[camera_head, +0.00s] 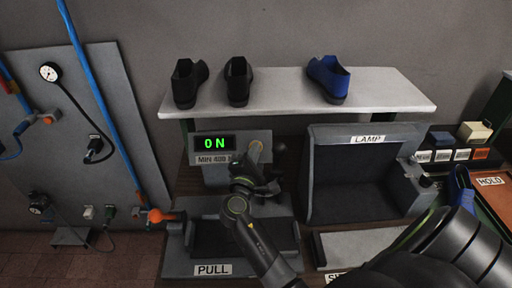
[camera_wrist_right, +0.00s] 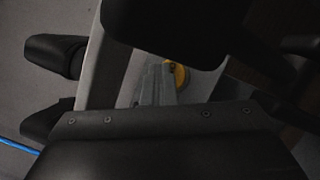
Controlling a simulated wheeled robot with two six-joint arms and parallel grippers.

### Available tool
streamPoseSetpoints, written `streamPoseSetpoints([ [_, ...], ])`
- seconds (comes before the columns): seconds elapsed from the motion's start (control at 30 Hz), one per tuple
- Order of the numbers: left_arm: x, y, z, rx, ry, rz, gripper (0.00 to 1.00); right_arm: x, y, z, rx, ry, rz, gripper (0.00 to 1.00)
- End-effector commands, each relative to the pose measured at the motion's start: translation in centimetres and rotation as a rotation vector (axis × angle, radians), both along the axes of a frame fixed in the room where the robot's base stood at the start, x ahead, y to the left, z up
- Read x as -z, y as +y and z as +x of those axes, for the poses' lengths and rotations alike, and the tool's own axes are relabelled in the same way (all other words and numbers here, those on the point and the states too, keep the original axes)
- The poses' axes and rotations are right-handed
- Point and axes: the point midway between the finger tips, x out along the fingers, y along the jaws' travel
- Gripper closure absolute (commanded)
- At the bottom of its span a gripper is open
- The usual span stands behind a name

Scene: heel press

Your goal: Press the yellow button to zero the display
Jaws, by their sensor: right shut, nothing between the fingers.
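The display (camera_head: 213,144) on the grey press housing reads "0 N" in green, above a partly covered "MIN 400" label. The yellow button (camera_head: 255,147) is on the same panel, right of the display. In the right wrist view the yellow button (camera_wrist_right: 181,76) shows as a round yellow piece partly hidden behind my fingers. My right gripper (camera_head: 259,168) is shut and empty, just in front of the panel beside the button. Its fingertips (camera_wrist_right: 155,82) overlap the button's edge in the wrist view; I cannot tell whether they touch. My left gripper is not in view.
A shelf (camera_head: 390,98) above holds two black shoes (camera_head: 238,82) and a blue shoe (camera_head: 328,80). A grey lamp box (camera_head: 362,180) stands right of the press. An orange-knobbed handle (camera_head: 156,216) and the "PULL" drawer (camera_head: 212,269) are at lower left.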

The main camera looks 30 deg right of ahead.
Motion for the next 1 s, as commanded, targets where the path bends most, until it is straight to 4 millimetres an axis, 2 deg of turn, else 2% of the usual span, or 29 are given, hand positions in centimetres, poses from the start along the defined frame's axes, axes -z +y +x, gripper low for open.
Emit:
streamPoseSetpoints([
  [0.3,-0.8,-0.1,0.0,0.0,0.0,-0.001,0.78,-0.9,0.7,-1.1,-0.001,0.002,0.002,1.0],
  [0.67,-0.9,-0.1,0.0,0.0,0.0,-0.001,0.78,-1.0,0.8,-1.2,0.0,0.001,0.001,1.0],
  [1.0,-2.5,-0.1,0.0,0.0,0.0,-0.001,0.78,-3.0,2.1,-3.4,0.0,0.001,0.003,1.0],
])
